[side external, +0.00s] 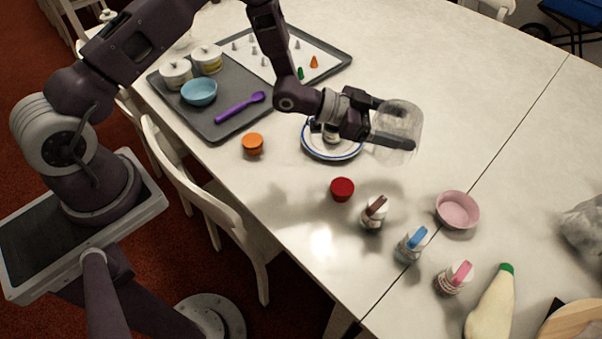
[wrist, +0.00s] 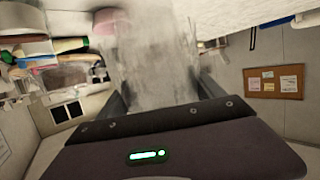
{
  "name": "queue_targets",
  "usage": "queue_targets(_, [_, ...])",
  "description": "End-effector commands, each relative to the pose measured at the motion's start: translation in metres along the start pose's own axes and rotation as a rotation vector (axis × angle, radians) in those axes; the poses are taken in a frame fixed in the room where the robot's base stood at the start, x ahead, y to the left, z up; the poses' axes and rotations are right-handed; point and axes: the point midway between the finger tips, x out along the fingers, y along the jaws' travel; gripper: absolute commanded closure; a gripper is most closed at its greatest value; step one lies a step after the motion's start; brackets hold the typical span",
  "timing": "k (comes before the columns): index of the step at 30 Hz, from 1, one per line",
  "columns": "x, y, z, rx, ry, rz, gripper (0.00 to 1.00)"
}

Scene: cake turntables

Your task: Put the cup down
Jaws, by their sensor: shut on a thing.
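The cup (side external: 401,121) is clear and see-through, held in my gripper (side external: 388,122) at the upper middle of the side external view. My gripper is shut on it, with one finger along each side. The cup appears to be above the white table, lying roughly sideways in line with the gripper; its exact height is hard to tell. In the wrist view the cup (wrist: 155,60) fills the space between the fingers and looks blurry. A white plate with a blue rim (side external: 332,153) sits on the table under my wrist and is partly hidden by it.
A grey tray (side external: 213,127) holds a blue bowl, tubs and a purple spatula. A red cup (side external: 342,189), an orange cup (side external: 253,144), several bottles and a pink bowl (side external: 457,211) stand on the table. The table's right rear (side external: 500,100) is clear.

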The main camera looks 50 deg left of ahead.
Motion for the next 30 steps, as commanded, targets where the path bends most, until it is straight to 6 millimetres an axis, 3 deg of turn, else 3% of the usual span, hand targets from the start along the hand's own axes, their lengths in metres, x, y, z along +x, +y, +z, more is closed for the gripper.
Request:
queue_targets(3, [-0.042,-0.014,0.026,0.0,-0.002,0.017,0.77])
queue_targets(7, [-0.105,-0.016,0.052,0.013,0.001,0.061,0.77])
queue_targets(12, [-0.189,0.005,0.065,0.039,0.005,0.127,0.77])
queue_targets(15, [-0.219,0.019,0.063,0.051,0.005,0.153,0.77])
queue_targets(19, [-0.232,0.028,0.068,0.054,0.005,0.167,0.77])
queue_targets(30, [-0.21,0.03,0.141,0.056,0.003,0.17,0.77])
